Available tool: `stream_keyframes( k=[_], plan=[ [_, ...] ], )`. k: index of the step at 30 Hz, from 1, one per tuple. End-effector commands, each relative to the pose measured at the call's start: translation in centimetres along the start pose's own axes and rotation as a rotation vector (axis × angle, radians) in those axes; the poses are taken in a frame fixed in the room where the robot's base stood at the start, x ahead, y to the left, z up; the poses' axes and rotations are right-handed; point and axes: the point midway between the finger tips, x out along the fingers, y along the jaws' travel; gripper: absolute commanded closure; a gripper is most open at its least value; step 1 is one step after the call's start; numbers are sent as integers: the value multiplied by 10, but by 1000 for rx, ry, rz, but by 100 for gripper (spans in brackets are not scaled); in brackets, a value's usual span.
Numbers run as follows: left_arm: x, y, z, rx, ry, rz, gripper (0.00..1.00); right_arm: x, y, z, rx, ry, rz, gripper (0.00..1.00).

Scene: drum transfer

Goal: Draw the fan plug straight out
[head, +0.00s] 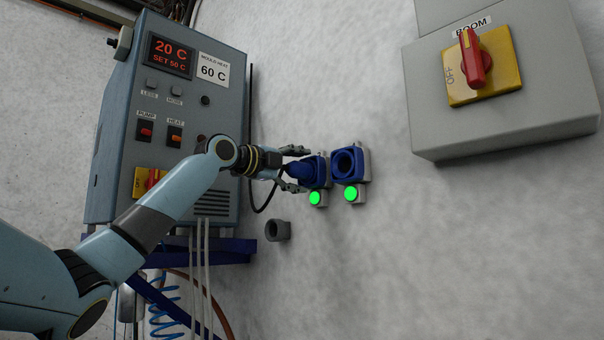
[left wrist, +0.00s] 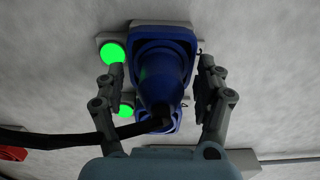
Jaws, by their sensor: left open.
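The blue fan plug (head: 297,169) sits in the left of two blue wall sockets (head: 315,172). My left gripper (head: 299,169) is open, with its fingers on either side of the plug. In the left wrist view the plug (left wrist: 160,85) points away from me into its socket (left wrist: 165,37). A finger of the left gripper (left wrist: 158,78) stands on each side of it, with a gap showing on both sides. A black cable (left wrist: 60,138) runs from the plug's rear end to the left. My right gripper is not in view.
The second wall socket (head: 349,164) beside it is empty. Green lights (head: 316,198) glow below both sockets. A grey round holder (head: 278,231) is on the wall lower left. The heater control box (head: 165,100) stands left, and the BOOM switch box (head: 500,90) is upper right.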

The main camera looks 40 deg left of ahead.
Motion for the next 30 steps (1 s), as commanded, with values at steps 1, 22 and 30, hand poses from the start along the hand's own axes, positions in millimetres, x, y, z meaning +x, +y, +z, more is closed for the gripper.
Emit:
stream_keyframes(
  k=[1, 22, 30],
  plan=[
    [0, 0, 0, 0, 0, 0, 29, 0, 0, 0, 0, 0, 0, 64],
    [0, -1, 0, 0, 0, 0, 29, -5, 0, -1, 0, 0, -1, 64],
    [0, -1, 0, 0, 0, 1, 29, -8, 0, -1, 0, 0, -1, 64]
  ],
)
